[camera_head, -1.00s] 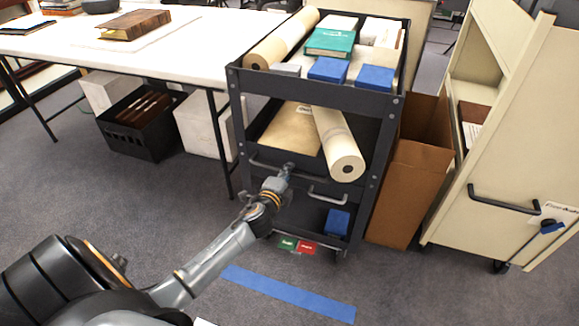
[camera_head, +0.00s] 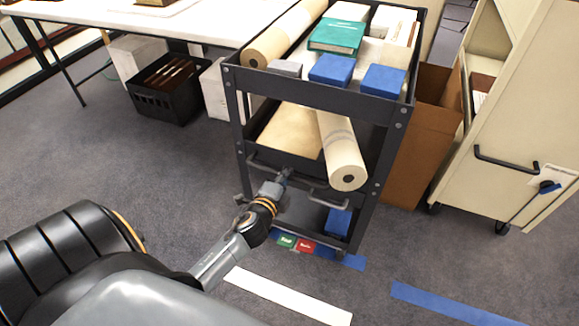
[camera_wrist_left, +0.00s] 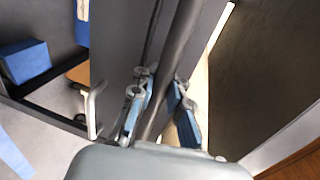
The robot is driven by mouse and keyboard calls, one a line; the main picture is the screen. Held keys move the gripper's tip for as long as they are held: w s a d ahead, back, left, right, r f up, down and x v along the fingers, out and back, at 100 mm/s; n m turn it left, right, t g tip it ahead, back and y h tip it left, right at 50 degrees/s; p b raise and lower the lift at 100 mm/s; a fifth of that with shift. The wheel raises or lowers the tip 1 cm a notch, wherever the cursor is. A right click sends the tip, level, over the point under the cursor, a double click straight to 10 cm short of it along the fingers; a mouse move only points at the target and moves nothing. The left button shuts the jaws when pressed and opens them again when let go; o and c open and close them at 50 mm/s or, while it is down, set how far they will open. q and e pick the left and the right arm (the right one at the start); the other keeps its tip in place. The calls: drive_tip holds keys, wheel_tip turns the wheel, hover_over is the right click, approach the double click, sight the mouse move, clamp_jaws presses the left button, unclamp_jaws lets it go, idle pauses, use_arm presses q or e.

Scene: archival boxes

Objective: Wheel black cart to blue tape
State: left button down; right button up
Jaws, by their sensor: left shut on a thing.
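The black cart (camera_head: 312,83) stands upright in the middle of the head view, loaded on its shelves. A blue tape strip (camera_head: 352,262) shows on the floor at the cart's front base, partly hidden by the cart. Another blue tape strip (camera_head: 450,304) lies apart, at the lower right. My left gripper (camera_head: 284,177) is shut on the cart's dark front handle (camera_head: 262,166), at the front left. In the left wrist view the fingers (camera_wrist_left: 158,100) close around the dark bar. My right gripper is not in view.
A white tape strip (camera_head: 288,297) lies on the floor before the cart. A cardboard box (camera_head: 418,150) stands behind the cart's right side, a beige cart (camera_head: 520,120) farther right. A white table (camera_head: 200,25) is behind left. Carpet at left is open.

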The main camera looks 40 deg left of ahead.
use_arm(q)
drive_tip(key=shift+s+d, duration=0.1)
drive_tip(key=shift+s, duration=0.3)
drive_tip(key=c, duration=1.4)
unclamp_jaws()
drive_tip(key=shift+o, duration=0.4)
drive_tip(key=v, duration=1.2)
